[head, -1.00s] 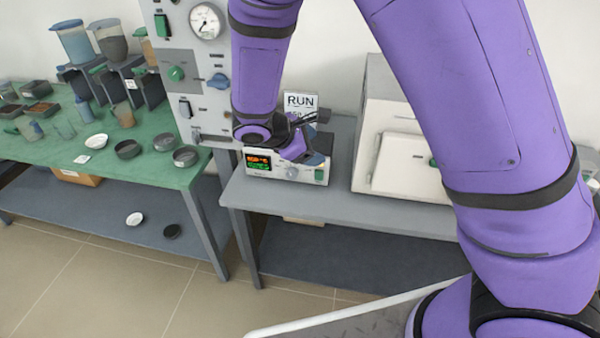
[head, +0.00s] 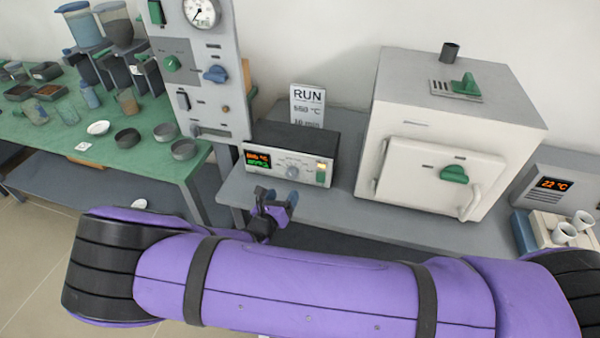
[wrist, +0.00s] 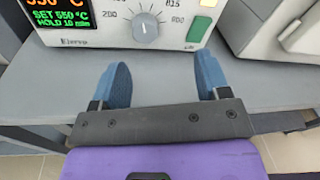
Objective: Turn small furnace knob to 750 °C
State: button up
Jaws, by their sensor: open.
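The controller box (head: 290,158) stands on the grey bench, with a lit display (head: 257,160) and a round grey dial knob (head: 292,172) on its front. In the wrist view the knob (wrist: 146,30) has its pointer roughly straight up, between scale marks including 200 on the left and 800 on the right. The display (wrist: 60,14) there reads SET 550 °C and HOLD 10 min. My gripper (head: 275,203) is open and empty, in front of and below the panel. In the wrist view its blue fingers (wrist: 163,78) are spread apart, short of the knob.
A white furnace (head: 440,160) with a green door knob (head: 454,174) stands right of the box. A RUN sign (head: 307,104) stands behind it. A grey gauge panel (head: 205,75) rises at left. A unit reading 22 °C (head: 556,185) is at far right.

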aim_at(291, 176)
jog(key=w+d+f+n, duration=0.1)
jog(key=w, duration=0.2)
jog(key=w+d+n+t+y, duration=0.1)
jog(key=w, duration=0.3)
jog(key=w+d+f, duration=0.1)
jog(key=w, duration=0.2)
jog(key=shift+w+d+f+n+y, duration=0.15)
jog(key=shift+f+n+y, duration=0.15)
jog(key=shift+f+n, duration=0.1)
jog(key=c, duration=0.9)
